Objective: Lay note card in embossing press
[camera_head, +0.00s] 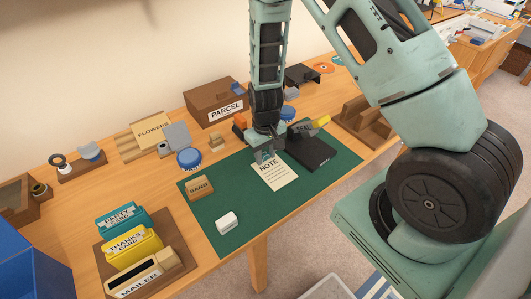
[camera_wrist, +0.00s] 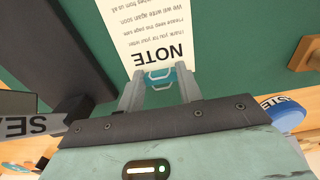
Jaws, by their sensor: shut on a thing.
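The note card (camera_head: 275,177) is a cream sheet headed NOTE over the green mat, and it fills the upper middle of the wrist view (camera_wrist: 158,30). My gripper (camera_head: 266,156) is shut on its heading edge; the fingertips (camera_wrist: 160,78) meet there in the wrist view. I cannot tell if the card touches the mat or is slightly above it. The embossing press (camera_head: 311,150), a dark flat body with a SEAL label and yellow handle end, stands just right of the card. In the wrist view it is the dark block (camera_wrist: 62,45) at left. My gripper partly hides its back.
On the green mat (camera_head: 230,190) lie a SAND block (camera_head: 200,187) and a white block (camera_head: 227,222). A blue-lidded jar (camera_head: 189,158) stands left of my gripper. A PARCEL box (camera_head: 215,102) is behind. A card rack (camera_head: 160,262) is front left.

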